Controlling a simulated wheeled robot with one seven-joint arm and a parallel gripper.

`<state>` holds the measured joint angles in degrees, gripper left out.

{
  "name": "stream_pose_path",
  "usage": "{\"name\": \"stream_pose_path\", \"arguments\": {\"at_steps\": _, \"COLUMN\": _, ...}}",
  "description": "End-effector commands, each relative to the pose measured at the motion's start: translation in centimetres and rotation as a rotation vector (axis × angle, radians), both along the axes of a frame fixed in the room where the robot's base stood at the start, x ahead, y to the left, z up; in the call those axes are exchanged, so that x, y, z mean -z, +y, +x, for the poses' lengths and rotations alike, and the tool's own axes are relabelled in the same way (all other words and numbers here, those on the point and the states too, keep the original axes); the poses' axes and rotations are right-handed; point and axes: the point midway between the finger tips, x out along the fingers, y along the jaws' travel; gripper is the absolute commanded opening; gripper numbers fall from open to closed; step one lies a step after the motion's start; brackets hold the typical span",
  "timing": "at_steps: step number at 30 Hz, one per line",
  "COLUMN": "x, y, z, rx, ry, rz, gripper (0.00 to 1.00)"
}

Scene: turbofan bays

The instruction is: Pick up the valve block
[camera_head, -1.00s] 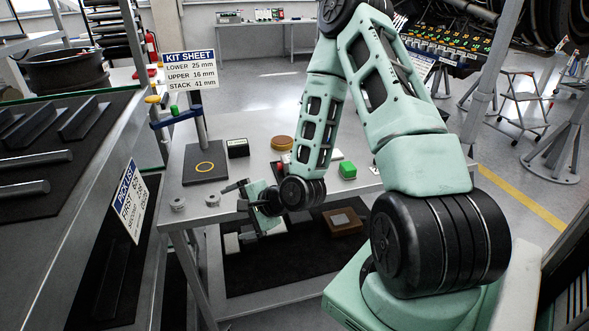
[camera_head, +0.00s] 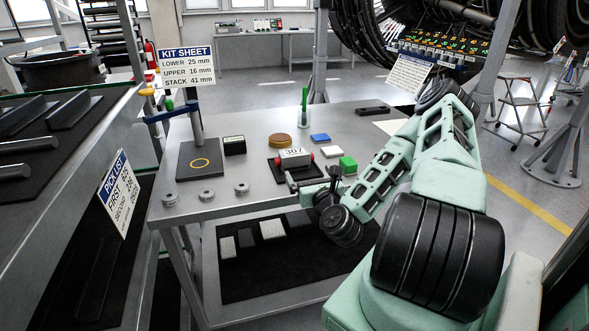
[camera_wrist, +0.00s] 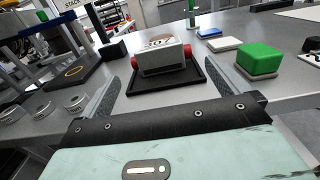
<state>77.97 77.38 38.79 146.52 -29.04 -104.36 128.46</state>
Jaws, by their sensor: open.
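The block lies beyond the fingers, and I see no contact. In the head view, my gripper (camera_head: 313,184) is at the bench's front edge.
A green block (camera_head: 347,164), a white block (camera_head: 331,152) and a blue block (camera_head: 320,138) lie right of the valve block. Several metal rings (camera_head: 206,194) line the front left. A brown disc (camera_head: 280,139) and a black box (camera_head: 234,145) stand behind and left.

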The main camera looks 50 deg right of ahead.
Motion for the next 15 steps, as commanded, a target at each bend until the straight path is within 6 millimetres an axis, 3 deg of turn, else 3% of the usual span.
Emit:
{"name": "stream_pose_path", "arguments": {"at_steps": 6, "x": 0.6, "y": -1.4, "z": 2.3, "rx": -0.002, "ry": -0.002, "rz": -0.007, "gripper": 1.0}}
{"name": "stream_pose_path", "arguments": {"at_steps": 15, "x": -0.2, "y": -3.7, "z": 6.3, "rx": -0.002, "ry": 0.002, "rz": -0.003, "gripper": 1.0}}
